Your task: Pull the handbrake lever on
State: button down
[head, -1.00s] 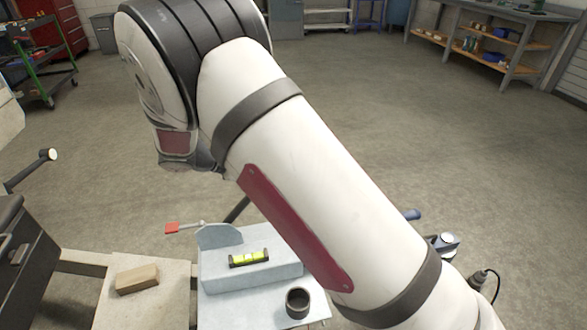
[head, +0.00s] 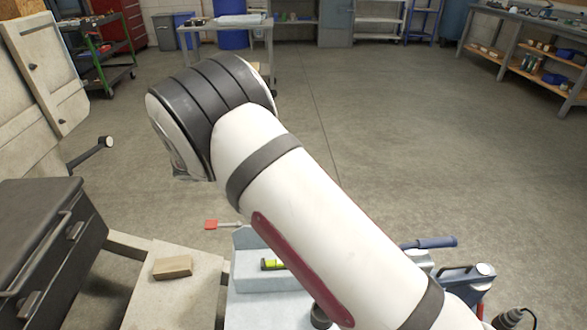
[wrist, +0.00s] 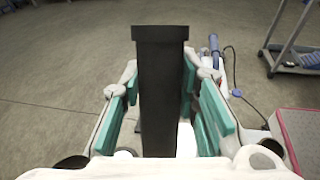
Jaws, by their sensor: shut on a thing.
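A black, flat-topped bar, which I take to be the handbrake lever (wrist: 164,85), stands up between the teal-padded fingers of my gripper (wrist: 165,108) in the wrist view. My gripper is shut on it. The bar's top end sticks out past the fingers toward the camera, and its lower end is hidden. In the head view my arm covers both the gripper and the lever. A pale blue-grey housing (head: 245,283) lies below my arm.
A yellow-green level (head: 270,264) sits on the housing. A red-tipped rod (head: 212,224) is beside it. A blue handle (head: 432,243) is to the right. A wooden block (head: 173,267) and dark toolbox (head: 45,245) are left.

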jog(key=c, duration=1.2)
grip_release()
jog(key=shift+a, duration=0.1)
jog(key=v, duration=1.2)
